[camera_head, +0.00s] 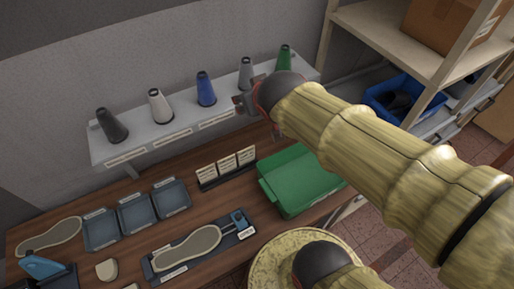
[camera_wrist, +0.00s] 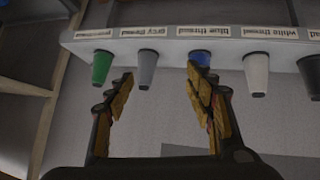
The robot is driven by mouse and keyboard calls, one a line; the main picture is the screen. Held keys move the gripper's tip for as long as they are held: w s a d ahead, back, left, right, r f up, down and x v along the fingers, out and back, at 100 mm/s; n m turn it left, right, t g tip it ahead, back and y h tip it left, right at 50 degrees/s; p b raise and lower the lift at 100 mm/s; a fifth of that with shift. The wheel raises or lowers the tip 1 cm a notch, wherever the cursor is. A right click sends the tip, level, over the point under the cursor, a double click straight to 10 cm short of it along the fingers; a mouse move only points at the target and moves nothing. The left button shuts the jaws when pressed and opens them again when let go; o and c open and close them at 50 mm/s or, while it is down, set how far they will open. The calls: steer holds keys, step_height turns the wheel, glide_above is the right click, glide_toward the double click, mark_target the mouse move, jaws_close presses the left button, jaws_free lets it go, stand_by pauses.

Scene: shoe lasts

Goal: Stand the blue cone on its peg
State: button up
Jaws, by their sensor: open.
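The blue cone (camera_head: 206,90) stands upright, narrow end up, on the white wall shelf (camera_head: 104,144), between a white cone and a grey cone. A peg under it cannot be made out. In the wrist view, which is upside down, the blue cone (camera_wrist: 201,54) is by the "blue thread" label (camera_wrist: 209,31), partly behind one finger. My gripper (camera_head: 246,101) is at the shelf, right of the blue cone and near the grey cone. In the wrist view my gripper (camera_wrist: 160,77) is open, with nothing held; the grey cone (camera_wrist: 147,68) shows between its fingertips.
A black cone (camera_head: 112,125), a white cone (camera_head: 160,105) and a green cone (camera_head: 284,58) also stand on the shelf. Below, the wooden bench (camera_head: 85,262) carries blue-grey trays (camera_head: 136,213), a green bin (camera_head: 275,199), a card holder (camera_head: 226,169) and a shoe-sole board (camera_head: 160,264).

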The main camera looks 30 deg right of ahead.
steer(key=s+a+f+g+y, duration=0.1)
steer(key=s+a, duration=0.2)
steer(key=s, duration=0.4)
steer(key=s+a+f+g+y, duration=0.1)
steer(key=s+a+g, duration=0.1)
steer(key=s, duration=0.6)
steer(key=shift+a+f+n+g, duration=0.3)
steer(key=shift+a+n, duration=0.1)
steer(key=shift+a, duration=0.5)
steer(key=shift+f, duration=0.1)
step_height(320, 180, down, 15)
steer(key=b, duration=1.5)
steer(key=shift+c, duration=1)
